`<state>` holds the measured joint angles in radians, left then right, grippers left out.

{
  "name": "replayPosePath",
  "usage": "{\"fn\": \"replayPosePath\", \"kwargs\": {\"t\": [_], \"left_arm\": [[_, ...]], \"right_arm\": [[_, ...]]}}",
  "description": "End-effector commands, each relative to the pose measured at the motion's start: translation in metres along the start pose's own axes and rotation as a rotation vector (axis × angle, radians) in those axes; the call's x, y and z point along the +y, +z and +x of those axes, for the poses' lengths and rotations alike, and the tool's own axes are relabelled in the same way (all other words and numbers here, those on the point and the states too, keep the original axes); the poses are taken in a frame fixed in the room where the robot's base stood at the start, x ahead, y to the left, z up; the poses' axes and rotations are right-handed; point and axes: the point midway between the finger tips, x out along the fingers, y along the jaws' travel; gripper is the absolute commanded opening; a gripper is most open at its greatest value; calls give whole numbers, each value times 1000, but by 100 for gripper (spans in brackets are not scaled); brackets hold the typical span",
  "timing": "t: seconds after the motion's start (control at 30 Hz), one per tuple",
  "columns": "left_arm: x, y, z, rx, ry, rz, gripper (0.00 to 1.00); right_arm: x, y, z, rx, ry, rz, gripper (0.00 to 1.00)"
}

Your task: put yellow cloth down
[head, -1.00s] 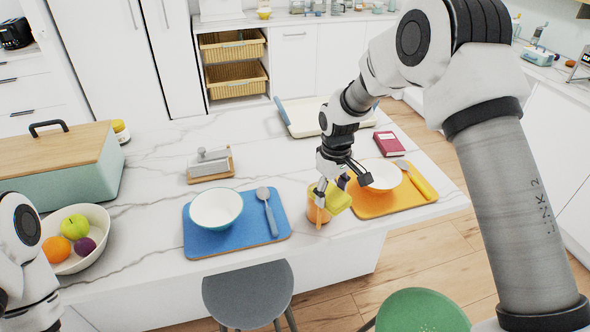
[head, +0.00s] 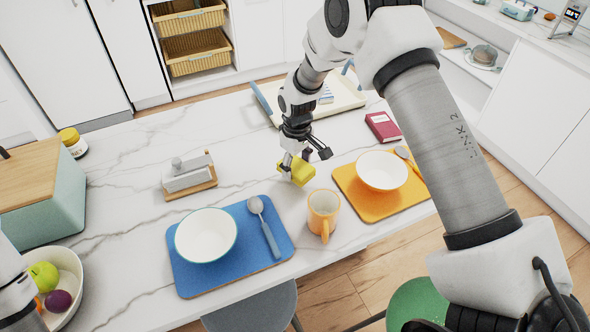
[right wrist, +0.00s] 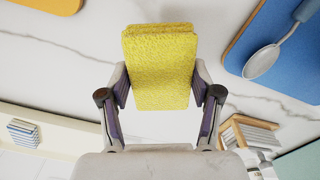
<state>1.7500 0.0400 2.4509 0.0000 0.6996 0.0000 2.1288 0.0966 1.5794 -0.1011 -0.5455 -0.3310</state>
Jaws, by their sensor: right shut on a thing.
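The yellow cloth (head: 302,172) is a small folded block held by my right gripper (head: 297,160). In the right wrist view the cloth (right wrist: 160,66) sits between the two fingers of the gripper (right wrist: 160,98), which are shut on its sides. The cloth is over the marble counter (head: 270,141), behind the orange mug; whether it touches the counter I cannot tell. Of my left side only part of the arm shows at the left edge of the head view; its gripper is not seen.
An orange mug (head: 323,211) stands just in front of the cloth. A blue mat (head: 183,272) with a white bowl (head: 206,235) and spoon lies left. An orange mat (head: 361,205) with a bowl (head: 382,170) lies right. A tray (head: 345,96) is behind.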

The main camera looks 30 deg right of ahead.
Motion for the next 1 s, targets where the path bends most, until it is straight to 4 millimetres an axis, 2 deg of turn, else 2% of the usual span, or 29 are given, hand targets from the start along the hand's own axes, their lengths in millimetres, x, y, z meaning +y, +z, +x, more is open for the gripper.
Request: {"fn": "replayPosePath", "kwargs": {"t": [0.2, 0.57, 0.6, 0.67, 1.0], "left_arm": [[0, -1, -14, 1, 0, 0, 40], [0, 0, -9, 1, 0, 0, 40], [0, 0, -9, 1, 0, 0, 40], [0, 0, -10, 1, 0, 0, 40], [0, 0, -11, 1, 0, 0, 40]], "right_arm": [[0, 1, 36, -3, -1, 0, 36], [0, 1, 44, -1, 0, 0, 36], [0, 1, 44, -1, 0, 0, 67], [0, 0, 43, -1, 0, 0, 88], [0, 0, 41, -1, 0, 0, 89]]}}
